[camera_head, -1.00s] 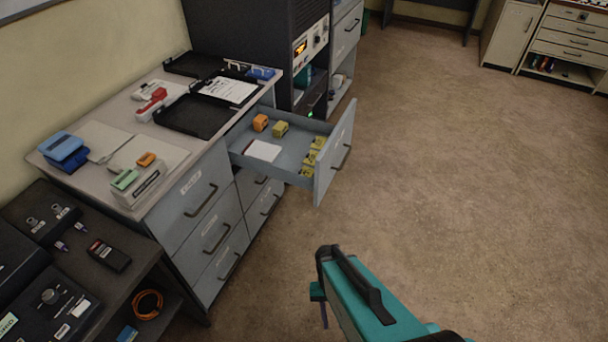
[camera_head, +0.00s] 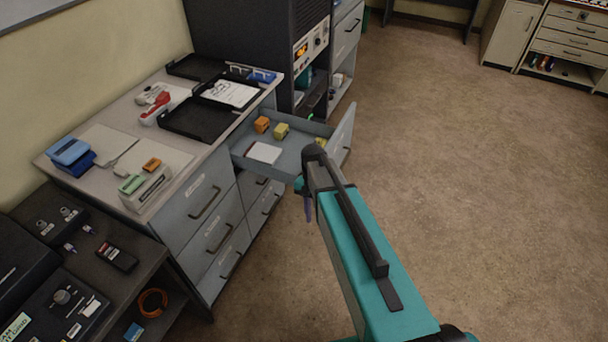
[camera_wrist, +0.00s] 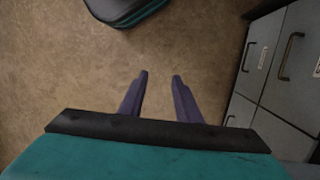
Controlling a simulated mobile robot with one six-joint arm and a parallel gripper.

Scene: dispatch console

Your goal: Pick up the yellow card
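The open grey drawer (camera_head: 268,178) holds an orange block (camera_head: 262,125), a yellow block (camera_head: 281,131) and a white card or paper stack (camera_head: 264,152). A small bit of yellow (camera_head: 320,142) shows at the drawer's right end, next to my arm. My arm hides most of that end, and I cannot tell which yellow item is the card. My gripper (camera_head: 308,208) hangs in front of the drawer, apart from it. In the wrist view my gripper (camera_wrist: 160,76) has two purple fingers spread apart, with nothing between them and the floor beyond.
The counter above the drawers bears black trays (camera_head: 198,120), a red and white stapler (camera_head: 155,110) and a blue device (camera_head: 71,153). A low dark desk (camera_head: 165,302) stands at the left. Closed drawers show in the wrist view (camera_wrist: 282,62). The floor (camera_head: 460,170) at right is clear.

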